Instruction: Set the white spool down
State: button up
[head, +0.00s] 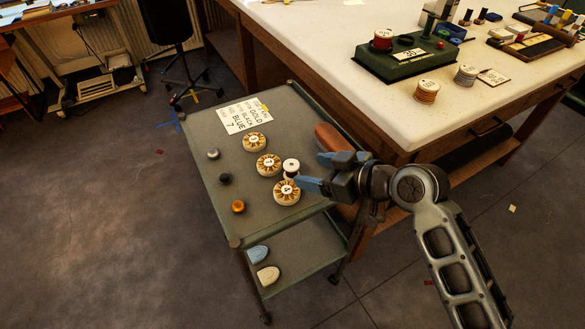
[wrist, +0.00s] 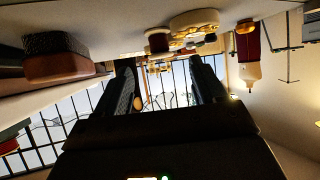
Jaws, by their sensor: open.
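The white spool (head: 291,166), with a white top and a dark middle, stands upright on the grey trolley top (head: 240,160), beside the round patterned discs. It also shows in the wrist view (wrist: 158,41), just beyond my fingertips. My gripper (head: 313,173) is to its right, low over the trolley, with blue fingers spread. In the wrist view my two dark fingers (wrist: 166,78) are apart with nothing held between them. One numbered disc (head: 287,192) is just below the spool in the picture, another (head: 268,165) to its left and a third (head: 254,142) further back.
A printed card (head: 246,115) lies at the trolley's back. Grey (head: 213,153), black (head: 225,179) and orange (head: 238,206) small pieces stand along its left. A brown-handled object (head: 332,137) lies on the right. The big white table (head: 330,30) stands behind.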

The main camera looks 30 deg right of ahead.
aim_at(291, 164)
jog(key=x, duration=0.3)
jog(key=p+x, duration=0.1)
jog(key=x, duration=0.1)
jog(key=shift+w+a+r, duration=0.1)
jog(key=shift+w+a, duration=0.05)
jog(key=shift+w, duration=0.35)
jog(key=shift+c, duration=0.2)
jog(key=c, duration=1.2)
jog(key=shift+o, duration=0.2)
jog(key=shift+r, duration=0.1)
